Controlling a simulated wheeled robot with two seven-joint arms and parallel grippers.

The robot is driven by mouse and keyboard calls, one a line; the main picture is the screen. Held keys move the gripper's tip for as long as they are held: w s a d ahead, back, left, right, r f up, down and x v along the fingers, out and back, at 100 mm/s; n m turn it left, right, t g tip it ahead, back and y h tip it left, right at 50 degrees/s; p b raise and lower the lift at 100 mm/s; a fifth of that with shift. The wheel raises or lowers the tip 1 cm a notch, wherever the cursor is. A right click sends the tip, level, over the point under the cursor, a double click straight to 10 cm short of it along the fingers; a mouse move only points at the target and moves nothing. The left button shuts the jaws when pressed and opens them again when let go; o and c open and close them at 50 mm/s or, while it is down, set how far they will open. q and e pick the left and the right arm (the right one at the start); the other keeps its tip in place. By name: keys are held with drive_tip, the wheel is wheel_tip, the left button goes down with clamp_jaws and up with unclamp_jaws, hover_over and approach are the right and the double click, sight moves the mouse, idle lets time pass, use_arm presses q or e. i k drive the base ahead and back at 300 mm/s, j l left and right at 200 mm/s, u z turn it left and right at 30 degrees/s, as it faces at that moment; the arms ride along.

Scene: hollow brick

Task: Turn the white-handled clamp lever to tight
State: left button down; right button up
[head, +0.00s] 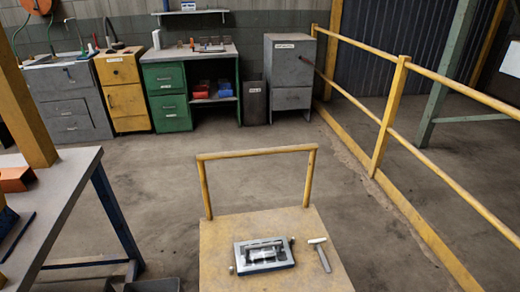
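A grey metal box-like fixture (264,254) sits on top of a yellow cart (220,230) at the bottom middle of the head view. It has a dark recess with a bright bar across it and small round knobs at its left and right sides. Just right of it, a T-shaped piece with a pale, whitish head (317,241) and a grey stem lies on the cart top. I cannot tell whether this is the clamp lever or a loose tool. No other white handle is clear at this size. Neither of my grippers is in view.
The cart's yellow push rail (257,152) rises behind the fixture. A workbench (55,190) with an orange bin (16,179) stands left. A yellow railing (388,117) runs along the right. Cabinets and a green desk (166,97) line the back. The floor between is clear.

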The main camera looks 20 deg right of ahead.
sight(317, 248)
drive_tip(key=z, duration=1.3)
